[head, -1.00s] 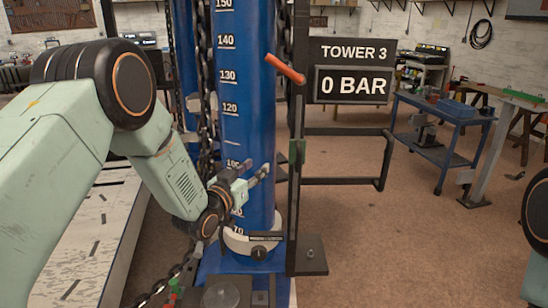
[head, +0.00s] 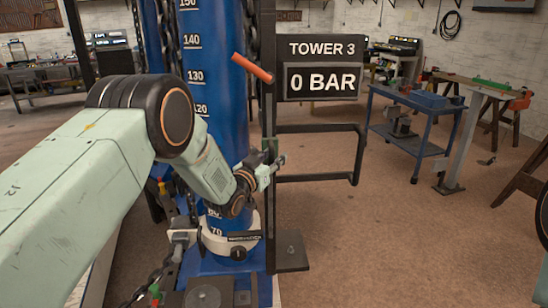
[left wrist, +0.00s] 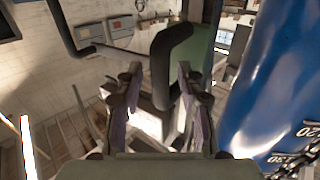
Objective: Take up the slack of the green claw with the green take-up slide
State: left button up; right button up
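The green take-up slide (head: 270,148) sits on the dark upright post right of the blue column. In the left wrist view it shows as a green block (left wrist: 198,62) with a dark rounded handle (left wrist: 168,60). My left gripper (head: 275,168) is at the slide; in the wrist view its fingers (left wrist: 160,72) are apart, one on each side of the handle. I cannot tell whether they touch it. A small green piece (head: 154,289) beside the chain at lower left may belong to the green claw; the claw itself is not clear. My right gripper is out of view.
The blue column (head: 222,110) has a white collar (head: 230,240) low down. An orange lever (head: 252,67) sticks out above the slide. The sign (head: 322,68) reads TOWER 3, 0 BAR. A dark frame (head: 320,180) stands at right, with open floor beyond.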

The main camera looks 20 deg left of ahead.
pick_arm(q)
jog(key=shift+s+a+r, duration=0.25)
jog(key=shift+s, duration=0.15)
jog(key=shift+w+d, duration=0.1)
jog(key=shift+d, duration=0.15)
jog(key=shift+c, duration=1)
jog(key=shift+w+f, duration=0.25)
jog(key=shift+w, duration=0.05)
jog(key=c, duration=0.3)
jog(key=shift+s+a, duration=0.1)
jog(key=shift+s, duration=0.05)
grip_shut()
